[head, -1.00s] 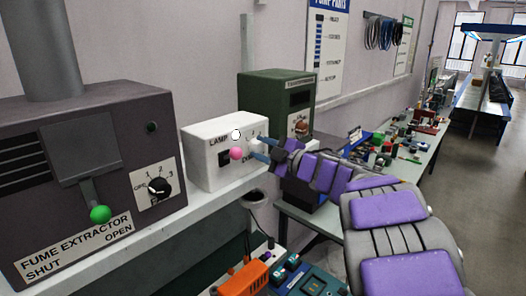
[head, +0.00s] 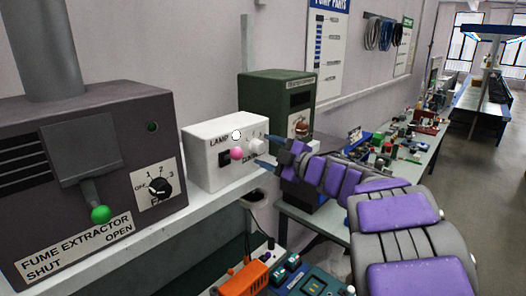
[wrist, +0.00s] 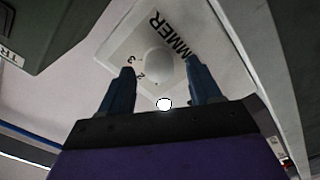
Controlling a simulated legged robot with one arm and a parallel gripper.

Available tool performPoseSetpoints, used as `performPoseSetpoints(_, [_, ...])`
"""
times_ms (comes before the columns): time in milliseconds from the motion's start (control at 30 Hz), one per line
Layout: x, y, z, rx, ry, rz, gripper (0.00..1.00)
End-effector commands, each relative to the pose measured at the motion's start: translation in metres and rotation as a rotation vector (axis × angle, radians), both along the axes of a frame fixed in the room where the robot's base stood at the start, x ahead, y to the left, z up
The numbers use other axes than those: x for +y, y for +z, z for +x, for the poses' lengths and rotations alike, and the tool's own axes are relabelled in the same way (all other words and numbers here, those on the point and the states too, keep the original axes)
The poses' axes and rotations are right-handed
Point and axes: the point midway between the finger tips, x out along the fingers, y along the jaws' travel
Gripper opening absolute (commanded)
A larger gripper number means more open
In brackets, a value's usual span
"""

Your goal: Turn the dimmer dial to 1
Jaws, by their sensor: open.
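The white lamp box (head: 208,165) stands on the shelf in the head view. Its white round dimmer dial (head: 257,146) is on the front face, right of a pink knob (head: 237,154). My gripper (head: 266,150) is open and empty, just right of the dial and pointing at it. In the wrist view the dial (wrist: 159,62) appears between and beyond the two fingers of my gripper (wrist: 160,70), with no clear contact. The lettering "MMER" and the numbers 3 and 2 show around it. I cannot read the dial's setting.
A dark fume extractor (head: 95,180) with a green-tipped lever stands left. A dark green box (head: 275,95) stands behind the lamp box on the right; its corner looms at upper left in the wrist view. An orange item (head: 243,280) lies below the shelf.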

Motion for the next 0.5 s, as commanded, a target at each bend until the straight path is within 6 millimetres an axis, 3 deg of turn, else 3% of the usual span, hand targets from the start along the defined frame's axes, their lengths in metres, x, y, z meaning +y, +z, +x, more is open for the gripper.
performPoseSetpoints(500, [-0.091,-0.001,-0.068,0.001,-0.006,-0.002,0.63])
